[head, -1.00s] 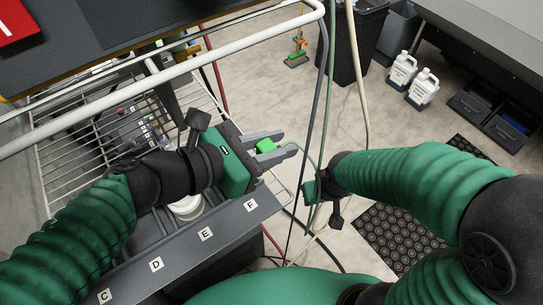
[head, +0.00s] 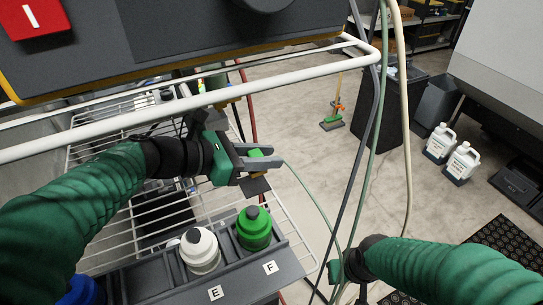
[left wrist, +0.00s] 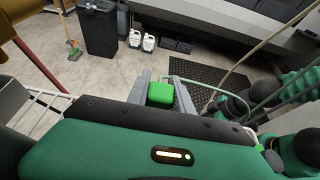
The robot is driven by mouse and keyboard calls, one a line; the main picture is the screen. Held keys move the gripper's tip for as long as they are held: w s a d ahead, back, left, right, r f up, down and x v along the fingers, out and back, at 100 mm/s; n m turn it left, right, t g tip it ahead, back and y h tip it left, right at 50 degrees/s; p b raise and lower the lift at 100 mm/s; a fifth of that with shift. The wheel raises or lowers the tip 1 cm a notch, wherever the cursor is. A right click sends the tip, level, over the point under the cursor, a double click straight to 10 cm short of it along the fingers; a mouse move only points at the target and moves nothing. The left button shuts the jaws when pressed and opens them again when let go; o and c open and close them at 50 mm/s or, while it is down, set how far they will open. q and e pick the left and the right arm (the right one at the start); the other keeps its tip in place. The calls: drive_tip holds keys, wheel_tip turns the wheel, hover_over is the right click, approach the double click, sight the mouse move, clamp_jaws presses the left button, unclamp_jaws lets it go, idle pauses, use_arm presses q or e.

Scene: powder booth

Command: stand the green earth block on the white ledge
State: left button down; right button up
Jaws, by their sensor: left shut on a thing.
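The green block (head: 255,153) is between the fingers of my left gripper (head: 268,156), which is shut on it. In the left wrist view the block (left wrist: 160,93) shows between the two grey fingers, its lower part hidden by the gripper body. The gripper holds it above the right end of a white wire shelf (head: 205,205), below and behind a white tube rail (head: 130,117). I cannot tell whether this shelf or the rail is the white ledge. My right gripper (head: 338,270) is at the lower middle; its fingers are not clear.
A grey rack (head: 170,288) in front holds a green-bodied bottle (head: 254,230) by label F and a white bottle (head: 200,251) by label E. A dark panel (head: 190,35) overhangs above. Hoses (head: 373,130) hang right of the left gripper.

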sight(265, 180)
use_arm(q)
drive_tip(key=f, duration=0.3)
drive_tip(key=shift+a+f+b, duration=0.15)
drive_tip(key=shift+a+b, duration=0.05)
drive_tip(key=shift+b, duration=0.2)
drive_tip(key=shift+d, duration=0.1)
drive_tip(key=shift+f+b, duration=0.3)
drive_tip(key=c, duration=1.1)
unclamp_jaws()
